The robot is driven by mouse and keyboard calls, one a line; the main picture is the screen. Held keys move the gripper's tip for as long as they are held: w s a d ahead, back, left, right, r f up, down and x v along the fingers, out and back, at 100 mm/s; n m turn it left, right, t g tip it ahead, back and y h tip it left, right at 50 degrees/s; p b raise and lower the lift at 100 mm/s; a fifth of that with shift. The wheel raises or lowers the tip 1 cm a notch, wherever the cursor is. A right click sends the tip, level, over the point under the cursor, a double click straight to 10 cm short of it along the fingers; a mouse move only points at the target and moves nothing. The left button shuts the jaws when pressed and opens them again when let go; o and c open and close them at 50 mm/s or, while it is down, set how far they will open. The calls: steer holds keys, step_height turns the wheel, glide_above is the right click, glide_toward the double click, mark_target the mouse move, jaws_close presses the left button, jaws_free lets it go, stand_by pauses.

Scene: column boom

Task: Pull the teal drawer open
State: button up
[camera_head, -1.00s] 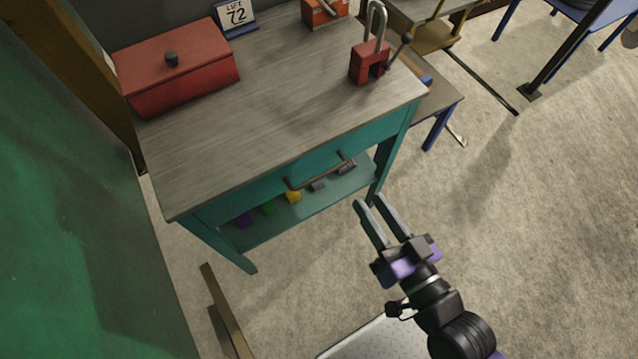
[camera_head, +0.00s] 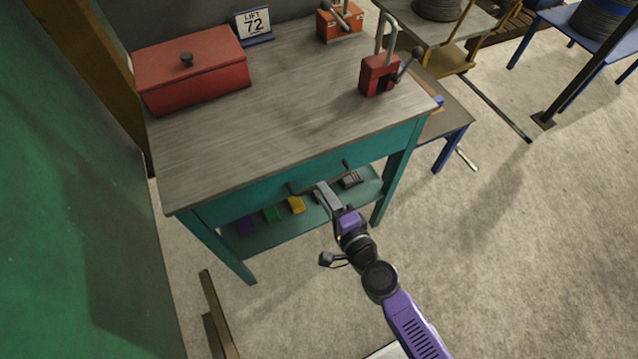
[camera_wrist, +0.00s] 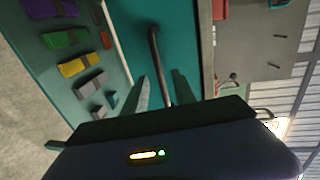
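The teal drawer (camera_head: 272,187) is in the front of the teal workbench, under its grey top, and looks closed. Its dark bar handle (camera_head: 300,191) runs along the front. My gripper (camera_head: 325,192) is at the handle, its fingers pointing toward the drawer front. In the wrist view the drawer front (camera_wrist: 183,35) fills the upper middle, and the handle (camera_wrist: 155,48) runs down between the two fingers of my gripper (camera_wrist: 163,88). The fingers are apart, with gaps beside the bar. Whether either finger touches it I cannot tell.
A lower shelf (camera_head: 277,233) holds purple, green, yellow and grey items. A red box (camera_head: 195,72), a sign (camera_head: 254,24) and a red tool (camera_head: 376,76) stand on the bench top. A green panel (camera_head: 75,200) is at left.

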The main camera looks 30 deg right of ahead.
steer(key=shift+x, duration=2.2)
jaws_close()
